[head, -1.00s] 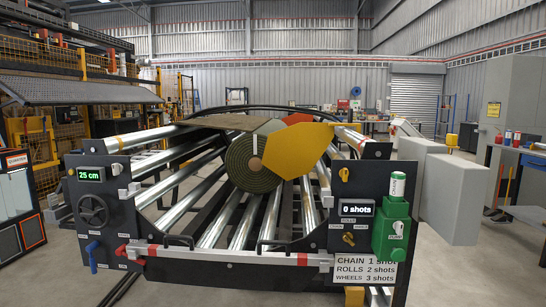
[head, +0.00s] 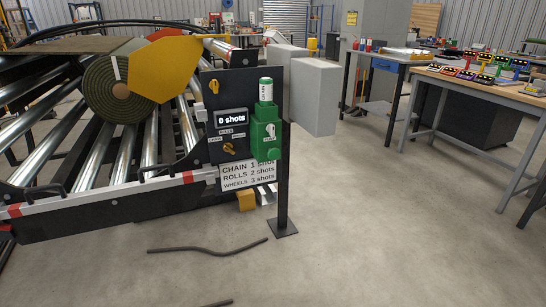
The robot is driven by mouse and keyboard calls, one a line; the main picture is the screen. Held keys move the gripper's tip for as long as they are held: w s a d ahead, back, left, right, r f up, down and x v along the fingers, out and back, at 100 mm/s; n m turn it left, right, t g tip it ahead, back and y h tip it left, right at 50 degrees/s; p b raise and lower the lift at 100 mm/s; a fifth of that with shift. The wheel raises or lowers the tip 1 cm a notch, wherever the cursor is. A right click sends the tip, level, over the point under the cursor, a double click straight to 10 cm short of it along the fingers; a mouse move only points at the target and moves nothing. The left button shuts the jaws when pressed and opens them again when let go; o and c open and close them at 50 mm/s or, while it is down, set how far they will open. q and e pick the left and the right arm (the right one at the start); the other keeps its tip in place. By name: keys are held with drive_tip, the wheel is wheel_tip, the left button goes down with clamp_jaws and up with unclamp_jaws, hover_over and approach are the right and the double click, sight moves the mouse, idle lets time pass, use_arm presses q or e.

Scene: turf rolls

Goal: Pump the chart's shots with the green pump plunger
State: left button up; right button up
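The green pump (head: 264,133) is mounted at the right edge of the dark control panel (head: 219,82). A white cartridge labelled chain (head: 265,90) stands upright on top of it. A green knob, which may be the plunger, shows at its lower right (head: 273,153). The counter display (head: 231,117) reads 0 shots. Neither of my grippers is in view.
The roller machine with a turf roll (head: 112,96) and yellow guard (head: 165,66) fills the left. Dark hoses (head: 208,250) lie on the floor. Workbenches (head: 490,90) stand at right.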

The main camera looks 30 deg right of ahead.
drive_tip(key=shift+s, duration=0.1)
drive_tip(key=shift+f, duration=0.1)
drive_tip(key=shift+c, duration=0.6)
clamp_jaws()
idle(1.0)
